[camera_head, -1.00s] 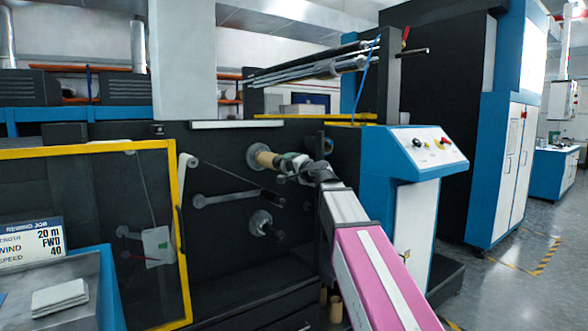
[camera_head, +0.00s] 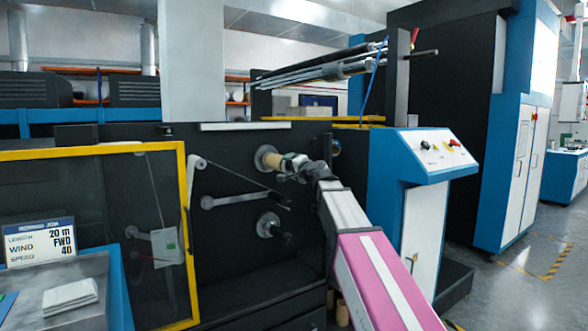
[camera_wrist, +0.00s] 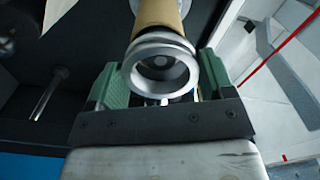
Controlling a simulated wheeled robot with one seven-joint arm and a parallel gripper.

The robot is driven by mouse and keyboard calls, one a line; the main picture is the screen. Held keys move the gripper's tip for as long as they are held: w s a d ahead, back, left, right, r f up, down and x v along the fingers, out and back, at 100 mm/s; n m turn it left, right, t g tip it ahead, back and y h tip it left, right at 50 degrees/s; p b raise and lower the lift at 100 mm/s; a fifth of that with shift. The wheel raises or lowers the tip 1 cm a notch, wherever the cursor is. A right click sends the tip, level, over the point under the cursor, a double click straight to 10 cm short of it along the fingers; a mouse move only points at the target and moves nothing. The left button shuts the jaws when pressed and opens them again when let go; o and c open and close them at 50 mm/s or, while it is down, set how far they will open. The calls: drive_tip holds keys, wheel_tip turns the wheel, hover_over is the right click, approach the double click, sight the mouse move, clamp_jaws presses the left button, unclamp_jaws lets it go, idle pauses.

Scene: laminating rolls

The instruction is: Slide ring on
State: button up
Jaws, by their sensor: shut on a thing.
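A silver metal ring (camera_wrist: 160,68) sits between the green fingers of my gripper (camera_wrist: 160,88) in the wrist view, and the gripper is shut on it. Directly behind the ring is the end of a tan core (camera_wrist: 160,14), roughly in line with it. I cannot tell whether the ring is around the core or just in front of its end. In the head view the core (camera_head: 271,160) sticks out from a round flange (camera_head: 263,155) on the black machine face. My gripper (camera_head: 291,164) is at its outer end and hides the ring there.
Below the core, another spindle (camera_head: 270,227) and a roller arm (camera_head: 235,199) stick out from the machine face. A yellow-framed guard door (camera_head: 186,240) stands to the left. A blue control console (camera_head: 425,160) stands close on the right.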

sight(288, 165)
drive_tip(key=shift+x, duration=1.8)
drive_tip(key=shift+s+d, duration=0.3)
drive_tip(key=shift+s, duration=0.15)
drive_tip(key=shift+c, duration=0.4)
drive_tip(key=o, duration=1)
